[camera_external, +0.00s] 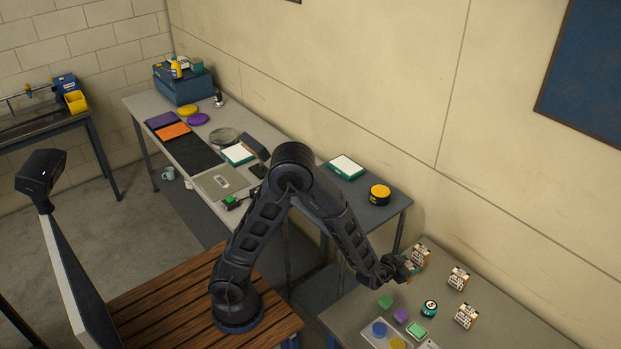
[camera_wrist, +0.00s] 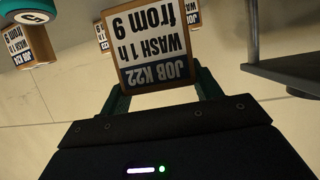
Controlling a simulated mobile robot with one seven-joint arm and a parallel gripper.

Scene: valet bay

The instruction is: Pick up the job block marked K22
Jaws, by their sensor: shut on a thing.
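The job block marked K22 (camera_wrist: 158,50) fills the middle of the wrist view, its label upside down there: "JOB K22, WASH 1 h from 9". My gripper (camera_wrist: 163,88) is shut on it, with one green-tipped finger at each side. Whether the block touches the tabletop is not clear.
Two similar blocks (camera_external: 458,279) (camera_external: 466,316) stand to the right on the grey table (camera_external: 510,325). The wall is close behind.

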